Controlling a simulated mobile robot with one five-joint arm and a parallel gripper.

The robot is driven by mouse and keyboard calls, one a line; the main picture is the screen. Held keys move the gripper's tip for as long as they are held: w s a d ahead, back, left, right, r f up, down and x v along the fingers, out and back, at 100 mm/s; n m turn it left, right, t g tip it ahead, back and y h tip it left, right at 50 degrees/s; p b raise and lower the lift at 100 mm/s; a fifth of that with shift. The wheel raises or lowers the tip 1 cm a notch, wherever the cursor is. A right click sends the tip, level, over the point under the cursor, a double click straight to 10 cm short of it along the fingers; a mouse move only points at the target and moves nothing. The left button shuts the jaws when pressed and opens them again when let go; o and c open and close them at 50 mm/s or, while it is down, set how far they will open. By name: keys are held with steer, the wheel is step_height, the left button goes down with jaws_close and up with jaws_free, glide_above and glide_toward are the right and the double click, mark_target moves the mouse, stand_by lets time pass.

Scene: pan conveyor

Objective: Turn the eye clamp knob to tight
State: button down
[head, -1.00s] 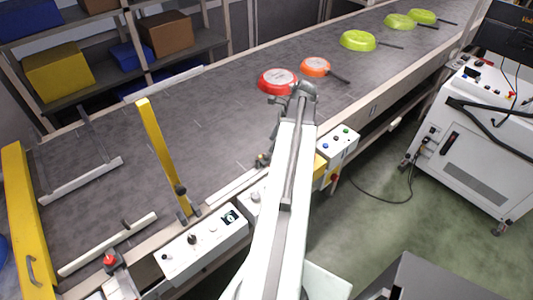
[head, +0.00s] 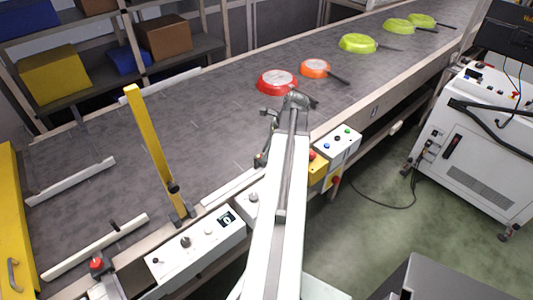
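No knob can be made out for certain as the eye clamp knob. A thin dark bracket (head: 262,158) stands at the near conveyor rail, just left of my arm, with a small grey part (head: 269,116) above it. It may be the eye mount, and it is partly behind my arm. A black knob (head: 173,187) sits low on the upright yellow bar (head: 149,135) at the rail, left of my arm. My arm reaches up the middle of the picture to a grey joint. My gripper is hidden beyond it, so its fingers and any contact are not visible.
The grey conveyor belt (head: 120,140) carries a red pan (head: 277,82), an orange pan (head: 315,68) and several green pans. A white control panel (head: 195,245) and a button box (head: 337,141) line the near rail. A white cabinet (head: 480,150) stands right; green floor lies between.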

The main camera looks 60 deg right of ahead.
steer(key=shift+d+n, duration=0.1)
steer(key=shift+n, duration=0.4)
steer(key=c, duration=1.1)
jaws_free()
steer(key=shift+c, duration=0.2)
steer(key=p+v, duration=0.7)
steer(key=v, duration=0.1)
steer(key=shift+w, duration=0.15)
steer(key=shift+d+f, duration=0.1)
